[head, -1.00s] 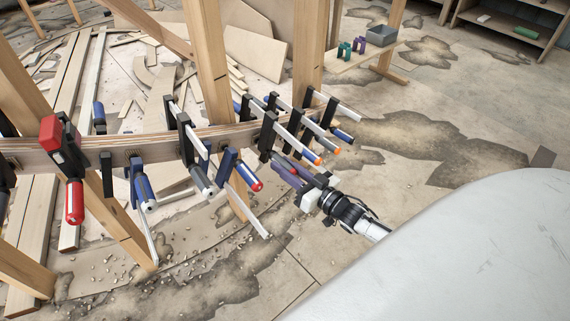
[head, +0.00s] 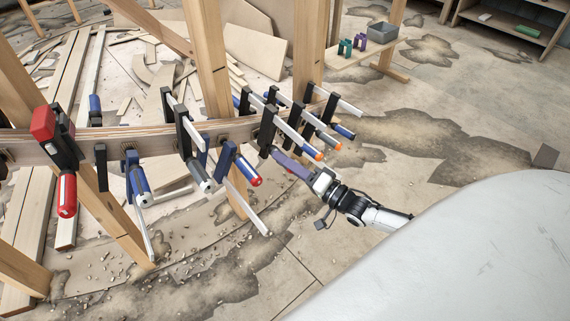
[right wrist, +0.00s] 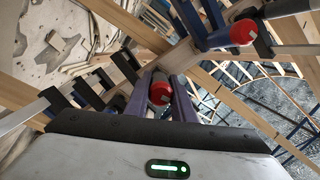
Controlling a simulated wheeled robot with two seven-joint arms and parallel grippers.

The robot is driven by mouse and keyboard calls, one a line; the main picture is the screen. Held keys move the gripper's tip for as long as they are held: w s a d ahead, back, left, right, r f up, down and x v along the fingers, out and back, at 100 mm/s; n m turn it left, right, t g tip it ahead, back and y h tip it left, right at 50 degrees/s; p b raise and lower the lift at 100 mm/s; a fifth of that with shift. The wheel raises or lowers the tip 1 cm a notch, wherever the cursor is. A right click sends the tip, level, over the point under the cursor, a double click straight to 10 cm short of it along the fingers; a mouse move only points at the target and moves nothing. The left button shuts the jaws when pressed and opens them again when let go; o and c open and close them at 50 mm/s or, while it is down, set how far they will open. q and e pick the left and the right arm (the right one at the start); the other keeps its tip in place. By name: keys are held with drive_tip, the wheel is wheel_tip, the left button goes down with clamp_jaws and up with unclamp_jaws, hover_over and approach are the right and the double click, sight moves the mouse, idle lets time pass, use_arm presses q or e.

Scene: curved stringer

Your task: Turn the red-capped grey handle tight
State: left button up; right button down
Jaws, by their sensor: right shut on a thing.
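The red-capped handle (right wrist: 160,93) shows between the purple fingers in the right wrist view, cap towards the camera. Little of its grey body can be made out. My right gripper (right wrist: 161,88) is shut on this handle, one finger on each side. In the head view my right gripper (head: 279,158) reaches in from the right to a clamp on the curved beam (head: 160,143), and its fingers hide most of the handle. My left gripper is in neither current view.
Several clamps line the beam. A blue handle with a red cap (head: 250,174) hangs just left of my right gripper, and orange-capped clamps (head: 307,145) stand close on its right. Wooden posts (head: 208,70) rise behind.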

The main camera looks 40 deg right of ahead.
use_arm(q)
drive_tip(key=shift+s+d+r+b, duration=0.1)
drive_tip(key=shift+s+d+b, duration=0.15)
drive_tip(key=shift+b, duration=0.05)
use_arm(e)
drive_tip(key=shift+f+m, duration=0.1)
drive_tip(key=shift+m, duration=0.6)
use_arm(q)
drive_tip(key=shift+r, duration=0.1)
drive_tip(key=shift+w, duration=0.1)
use_arm(e)
drive_tip(key=c, duration=1.5)
unclamp_jaws()
use_arm(q)
drive_tip(key=shift+r, duration=0.1)
use_arm(e)
drive_tip(key=shift+s, duration=0.15)
drive_tip(key=shift+s+d, duration=0.15)
drive_tip(key=shift+s, duration=0.2)
use_arm(q)
drive_tip(key=shift+s+a+f+g+y+p, duration=0.2)
drive_tip(key=shift+a+f+p, duration=0.2)
drive_tip(key=shift+f+p, duration=0.15)
drive_tip(key=shift+s+a+f+g+y+p, duration=0.1)
drive_tip(key=shift+a+f+g+p, duration=0.1)
drive_tip(key=shift+a+f+p, duration=0.35)
use_arm(e)
drive_tip(key=v, duration=0.9)
drive_tip(key=shift+s+d, duration=0.1)
drive_tip(key=shift+s, duration=0.1)
